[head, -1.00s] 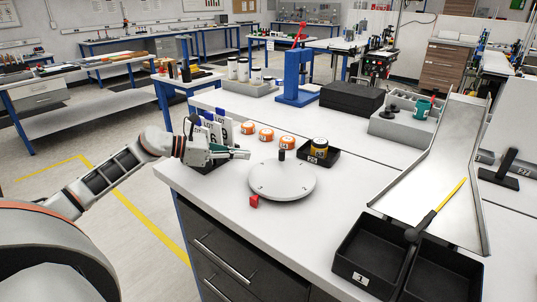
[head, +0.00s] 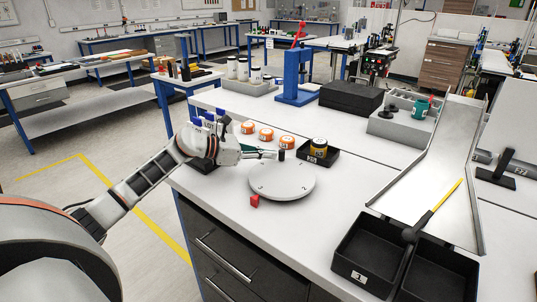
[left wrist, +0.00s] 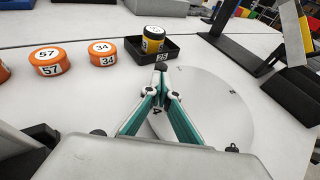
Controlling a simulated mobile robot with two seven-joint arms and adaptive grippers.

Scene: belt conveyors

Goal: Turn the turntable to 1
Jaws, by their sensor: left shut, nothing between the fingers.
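The turntable (head: 283,184) is a light grey disc on the white bench, with a black upright peg (head: 282,155) near its far rim. A red marker (head: 254,201) sits on the bench at its near-left edge. My left gripper (head: 273,154) is shut and empty, its fingertips at the left side of the peg; I cannot tell if they touch. In the left wrist view the gripper (left wrist: 163,93) reaches over the disc (left wrist: 225,115), just short of the peg (left wrist: 161,67). A 4 shows on the disc beside the fingers; other marks are too small to read. My right gripper is not in view.
A black tray (head: 326,157) holds a yellow-and-black jar (head: 319,147). Black bins (head: 372,250), a yellow-handled tool (head: 449,196) and a metal chute (head: 425,165) are at the right. The bench between turntable and bins is clear.

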